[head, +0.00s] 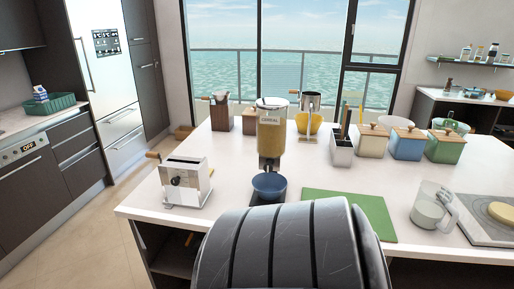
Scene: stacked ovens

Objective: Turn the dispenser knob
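The cereal dispenser (271,138) stands on the white island counter, a clear container filled with yellow-brown cereal and labelled "CEREAL". Its narrow outlet points down over a blue bowl (269,186) on a dark base. The dispenser's knob is too small to make out clearly. Neither of my grippers shows in the head view, so their position relative to the dispenser cannot be seen.
A white machine (187,183) with a wooden handle and dark knob stands left of the bowl. A green board (350,209) lies to the right, with a glass pitcher (430,207) beyond it. Lidded canisters (408,144) and a utensil holder (342,151) stand behind.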

